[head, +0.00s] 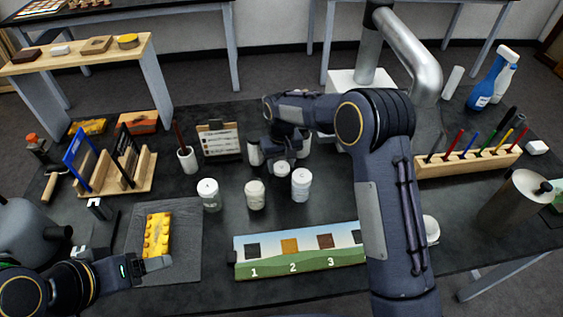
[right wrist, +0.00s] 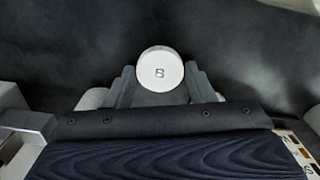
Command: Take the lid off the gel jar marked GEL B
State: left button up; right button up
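A white round lid marked B (right wrist: 160,68) sits between the fingertips of my right gripper (right wrist: 161,84) in the right wrist view, with a finger close against each side. In the head view my right gripper (head: 283,155) is behind the row of jars, and a small white piece (head: 282,169), apparently this lid, shows under it. No jar body shows beneath it. A pale jar (head: 255,197) stands in front; I cannot read a mark on it. A jar with a lid marked A (head: 208,194) stands left, another white-lidded jar (head: 301,186) right. My left gripper (head: 128,238) is open and empty.
A yellow block (head: 157,236) lies on a grey mat (head: 185,262) near my left gripper. A numbered strip (head: 285,268) lies in front of the jars. A cup with a brush (head: 187,160) and a small card stand (head: 219,141) are behind. A pen rack (head: 468,163) is right.

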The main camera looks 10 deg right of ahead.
jog(key=o, duration=0.3)
jog(key=shift+o, duration=0.2)
jog(key=shift+r, duration=0.1)
